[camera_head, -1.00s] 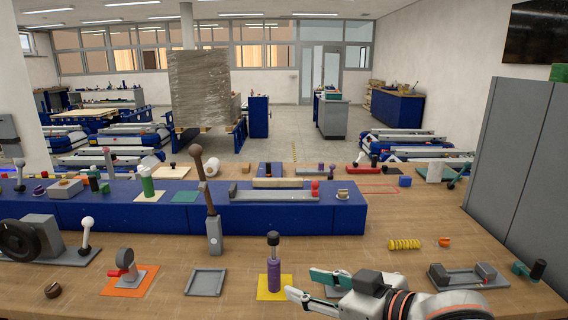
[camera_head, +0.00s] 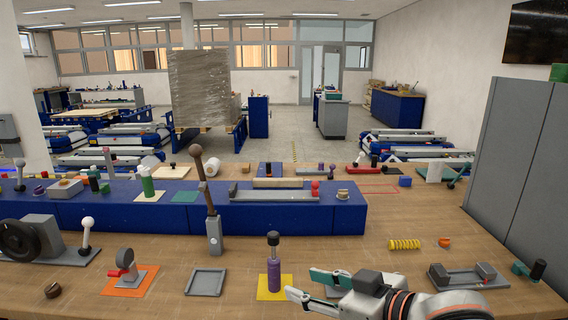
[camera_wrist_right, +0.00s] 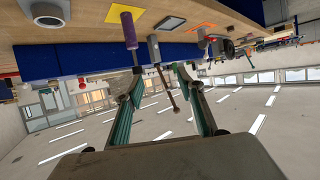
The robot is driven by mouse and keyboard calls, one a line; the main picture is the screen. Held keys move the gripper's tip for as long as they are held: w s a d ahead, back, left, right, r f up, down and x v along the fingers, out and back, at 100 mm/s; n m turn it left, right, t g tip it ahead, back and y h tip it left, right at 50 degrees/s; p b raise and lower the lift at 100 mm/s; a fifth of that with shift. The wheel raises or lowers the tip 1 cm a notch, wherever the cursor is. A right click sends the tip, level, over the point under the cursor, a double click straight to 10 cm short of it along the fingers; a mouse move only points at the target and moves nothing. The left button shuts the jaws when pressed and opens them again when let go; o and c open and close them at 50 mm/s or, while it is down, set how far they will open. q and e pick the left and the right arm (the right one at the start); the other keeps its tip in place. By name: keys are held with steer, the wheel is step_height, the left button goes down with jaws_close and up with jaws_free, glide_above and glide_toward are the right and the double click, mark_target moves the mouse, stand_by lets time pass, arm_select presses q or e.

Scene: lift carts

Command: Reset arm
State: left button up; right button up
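My right gripper (camera_head: 307,288) reaches in from the lower right in the head view, over the front of the wooden workbench (camera_head: 330,250). Its green-lined fingers are apart with nothing between them; the same open fingers show in the right wrist view (camera_wrist_right: 158,95). The wrist view is tilted, with the bench along its top. A purple-handled tool (camera_head: 274,272) stands upright on a yellow square (camera_head: 262,292) just left of the fingertips, apart from them. It also appears in the wrist view (camera_wrist_right: 129,32). My left gripper is in neither view.
A grey lever (camera_head: 214,235) stands left of the purple tool, before a long blue raised block (camera_head: 100,213). A grey tray (camera_head: 206,282) lies nearby. A yellow coil (camera_head: 404,244) and a grey fixture (camera_head: 468,279) lie right. A tall grey cabinet (camera_head: 520,150) bounds the right side.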

steer(key=w+d+f+m+t+h, duration=0.1)
steer(key=d+f+m, duration=0.15)
steer(key=f, duration=0.55)
steer(key=w+d+f+m+h, duration=0.1)
steer(key=d+f+h, duration=0.15)
steer(key=f, duration=0.55)
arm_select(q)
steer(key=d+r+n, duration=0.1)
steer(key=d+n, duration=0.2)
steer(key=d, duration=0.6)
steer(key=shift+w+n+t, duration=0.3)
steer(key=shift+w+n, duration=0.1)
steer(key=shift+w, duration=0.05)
arm_select(e)
steer(key=s+d+f+h, duration=0.1)
steer(key=s+d+f, duration=0.4)
steer(key=s+f, duration=0.3)
steer(key=s+d+f+h, duration=0.2)
steer(key=s+d+f, duration=0.3)
steer(key=f, duration=1)
steer(key=s, duration=0.3)
steer(key=shift+d+f, duration=0.15)
steer(key=shift+f, duration=0.2)
steer(key=shift+s+m, duration=0.1)
steer(key=shift+m, duration=0.15)
